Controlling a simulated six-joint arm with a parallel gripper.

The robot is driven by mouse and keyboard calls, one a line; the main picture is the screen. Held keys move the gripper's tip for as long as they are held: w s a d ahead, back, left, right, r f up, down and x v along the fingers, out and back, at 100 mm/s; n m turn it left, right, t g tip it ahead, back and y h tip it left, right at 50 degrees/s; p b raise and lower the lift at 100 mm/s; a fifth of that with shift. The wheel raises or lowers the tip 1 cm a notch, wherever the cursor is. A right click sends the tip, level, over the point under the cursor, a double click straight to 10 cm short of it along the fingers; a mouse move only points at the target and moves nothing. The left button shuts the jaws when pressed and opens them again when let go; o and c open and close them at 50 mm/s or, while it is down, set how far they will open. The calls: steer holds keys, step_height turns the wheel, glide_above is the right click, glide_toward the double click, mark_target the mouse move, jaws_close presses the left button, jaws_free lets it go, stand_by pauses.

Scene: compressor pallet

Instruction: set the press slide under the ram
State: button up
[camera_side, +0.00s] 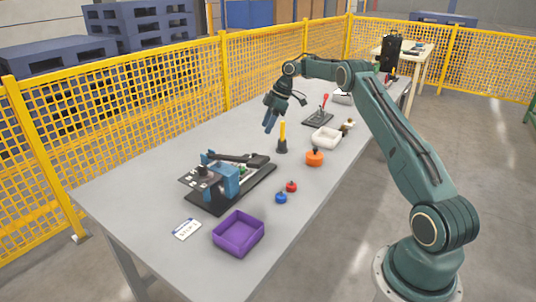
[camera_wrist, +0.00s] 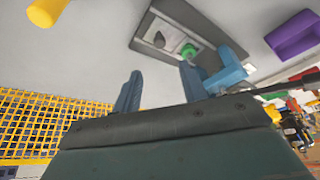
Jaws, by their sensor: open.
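The press stands on a long dark base (camera_side: 262,178) on the table, with a blue frame (camera_side: 225,183) and a black lever arm (camera_side: 238,157) above it. A flat grey plate with a dark knob (camera_side: 199,177), which looks like the slide, sticks out on the left side of the blue frame. A small green part shows beside the frame. The ram itself cannot be made out. My gripper (camera_side: 270,122) is open and empty in the air behind the press, fingers down. In the wrist view, the fingers (camera_wrist: 160,90) are apart, with the press base (camera_wrist: 153,27) beyond them.
A yellow post on a black foot (camera_side: 282,137) stands close below my gripper. An orange knobbed pot (camera_side: 314,157), a white bowl (camera_side: 326,138), red and blue knobs (camera_side: 281,197), a purple tray (camera_side: 238,234) and a label card (camera_side: 187,229) lie around. The table's left side is clear.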

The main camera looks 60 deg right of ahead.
mark_target(255, 154)
steer(key=x, duration=1.2)
steer(key=shift+s, duration=0.1)
steer(key=shift+r, duration=0.1)
jaws_close()
